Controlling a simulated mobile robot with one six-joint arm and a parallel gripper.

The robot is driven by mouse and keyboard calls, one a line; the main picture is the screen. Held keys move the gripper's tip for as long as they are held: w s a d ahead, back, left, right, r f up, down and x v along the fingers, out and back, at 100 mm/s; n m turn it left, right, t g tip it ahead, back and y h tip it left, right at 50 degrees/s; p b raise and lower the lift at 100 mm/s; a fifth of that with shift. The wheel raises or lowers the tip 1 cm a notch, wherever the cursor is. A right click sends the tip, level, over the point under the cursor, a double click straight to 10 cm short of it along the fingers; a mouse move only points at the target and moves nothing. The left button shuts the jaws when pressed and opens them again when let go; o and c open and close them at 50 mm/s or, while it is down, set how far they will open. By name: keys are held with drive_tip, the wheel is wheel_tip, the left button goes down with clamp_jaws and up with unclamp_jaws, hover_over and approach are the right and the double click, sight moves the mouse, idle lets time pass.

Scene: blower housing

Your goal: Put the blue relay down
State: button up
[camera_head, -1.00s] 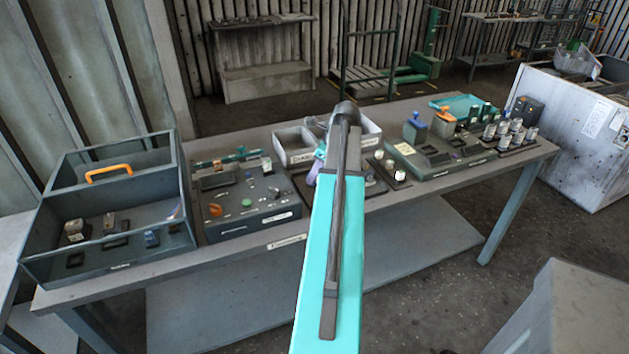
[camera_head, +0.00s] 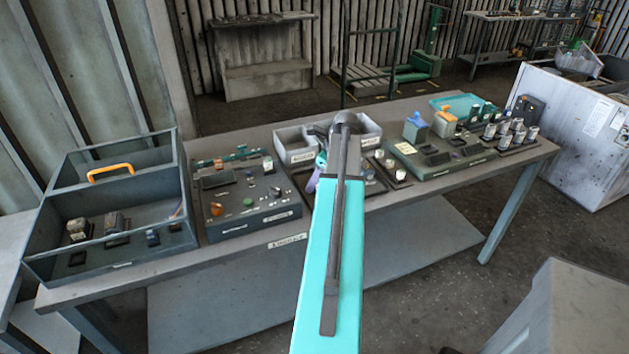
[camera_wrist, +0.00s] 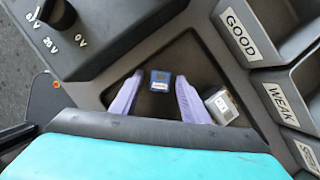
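The blue relay (camera_wrist: 160,80), with a pale label, shows in the wrist view on a dark surface beside the dial unit. My gripper (camera_wrist: 159,76) has its two purple fingers on either side of the relay, with a visible gap at each side. The fingers are open, and the relay does not appear gripped. I cannot tell its exact height above the surface. In the head view my turquoise arm hides the relay, and only part of a purple finger (camera_head: 316,172) shows.
A grey relay (camera_wrist: 222,105) lies close by the right finger. A dial unit (camera_wrist: 75,38) is at the upper left, and a sorting tray labelled GOOD and WEAK (camera_wrist: 252,55) at the right. An open grey box (camera_head: 55,250) stands at the table's left end; several small parts crowd the right.

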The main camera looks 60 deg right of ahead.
drive_tip(key=shift+r, duration=0.15)
drive_tip(key=b+v, duration=0.2)
drive_tip(key=v, duration=1)
idle(0.4)
idle(0.8)
